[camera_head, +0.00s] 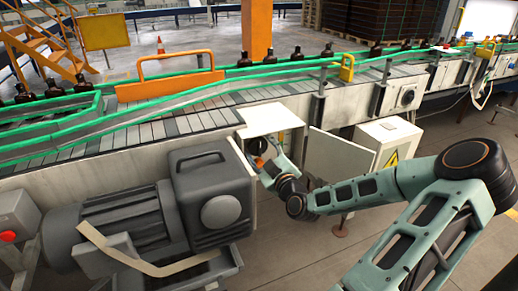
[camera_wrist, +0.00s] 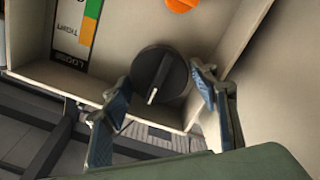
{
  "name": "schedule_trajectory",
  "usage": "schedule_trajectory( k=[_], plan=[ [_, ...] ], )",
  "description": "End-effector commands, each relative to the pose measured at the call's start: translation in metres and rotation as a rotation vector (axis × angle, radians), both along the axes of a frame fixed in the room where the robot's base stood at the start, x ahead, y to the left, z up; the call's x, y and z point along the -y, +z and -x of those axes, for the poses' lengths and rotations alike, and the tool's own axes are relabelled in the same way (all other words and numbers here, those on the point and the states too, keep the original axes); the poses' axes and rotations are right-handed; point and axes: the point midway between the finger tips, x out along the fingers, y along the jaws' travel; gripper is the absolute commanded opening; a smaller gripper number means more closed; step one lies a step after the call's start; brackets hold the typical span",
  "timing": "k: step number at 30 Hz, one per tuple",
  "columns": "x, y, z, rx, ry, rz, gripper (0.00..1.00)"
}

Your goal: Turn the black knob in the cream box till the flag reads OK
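The cream box (camera_head: 274,119) is set in the conveyor's side, its door (camera_head: 338,155) swung open. The black knob (camera_wrist: 160,76) is inside; its white pointer line points down and slightly left in the wrist view. My gripper (camera_wrist: 161,82) is open, one finger on each side of the knob; I cannot tell whether either pad touches it. Beside the knob is a label (camera_wrist: 74,28) with green and orange bands, reading TIGHT and LOOSE upside down. An orange part (camera_wrist: 182,5) is cut off at the top edge. No OK reading is visible. In the head view my arm hides much of the box interior.
A large grey motor (camera_head: 150,215) stands just left of the box. A pale cabinet (camera_head: 388,140) with a yellow warning sign stands right of the open door. The conveyor (camera_head: 190,122) with green rails and dark bottles runs above.

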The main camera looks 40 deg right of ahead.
Motion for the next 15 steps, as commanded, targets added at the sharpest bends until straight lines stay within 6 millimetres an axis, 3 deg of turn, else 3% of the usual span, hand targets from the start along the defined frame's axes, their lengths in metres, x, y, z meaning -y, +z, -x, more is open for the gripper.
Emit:
schedule_trajectory(
  k=[8, 15],
  plan=[
    [0.0000, 0.0001, 0.0003, 0.000, 0.000, 0.000, 0.23],
    [0.0000, 0.0004, 0.0003, 0.005, 0.000, -0.022, 0.23]
  ],
)
